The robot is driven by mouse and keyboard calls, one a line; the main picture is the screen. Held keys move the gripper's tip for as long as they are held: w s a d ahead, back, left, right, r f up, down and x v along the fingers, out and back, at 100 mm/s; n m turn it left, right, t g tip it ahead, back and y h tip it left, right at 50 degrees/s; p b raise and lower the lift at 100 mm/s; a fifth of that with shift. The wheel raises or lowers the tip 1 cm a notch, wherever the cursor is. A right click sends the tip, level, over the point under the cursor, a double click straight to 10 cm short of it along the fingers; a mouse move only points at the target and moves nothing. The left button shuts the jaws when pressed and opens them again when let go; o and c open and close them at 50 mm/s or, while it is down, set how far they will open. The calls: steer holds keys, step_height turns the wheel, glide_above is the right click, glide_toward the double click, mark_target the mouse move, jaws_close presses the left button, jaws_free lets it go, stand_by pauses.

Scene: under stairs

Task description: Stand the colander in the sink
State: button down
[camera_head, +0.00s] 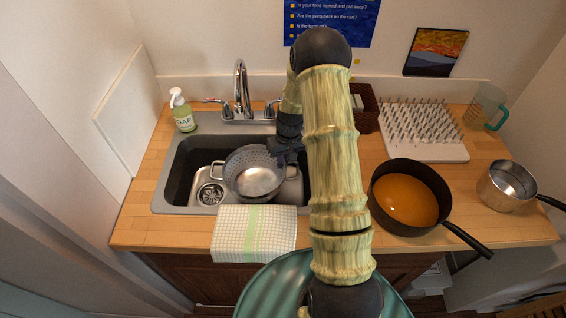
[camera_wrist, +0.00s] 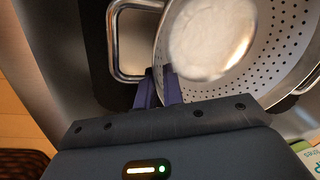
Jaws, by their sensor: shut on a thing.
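The colander (camera_head: 255,180) is a grey metal bowl with holes and two loop handles. It is upright inside the dark sink basin (camera_head: 181,160), right of the drain. My gripper (camera_head: 287,146) is shut on its rim at the right back. In the wrist view the fingers (camera_wrist: 163,84) pinch the rim of the colander (camera_wrist: 268,73). I cannot tell whether its base touches the sink floor. Part of the sink's right side is hidden behind my arm.
A faucet (camera_head: 241,92) stands behind the basin, with a soap bottle (camera_head: 182,111) at the left. A cloth (camera_head: 254,233) hangs over the front edge. A pan (camera_head: 404,197) of orange liquid, a saucepan (camera_head: 506,186), a spiked rack (camera_head: 423,130) and a basket (camera_head: 366,108) are to the right.

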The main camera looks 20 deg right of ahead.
steer(key=shift+w+f, duration=0.1)
steer(key=shift+f, duration=0.65)
steer(key=c, duration=1.5)
jaws_free()
steer(key=r, duration=0.4)
steer(key=d+r+b, duration=0.1)
steer(key=r, duration=0.3)
steer(key=r+b, duration=0.1)
steer(key=r, duration=0.3)
steer(key=shift+d, duration=0.2)
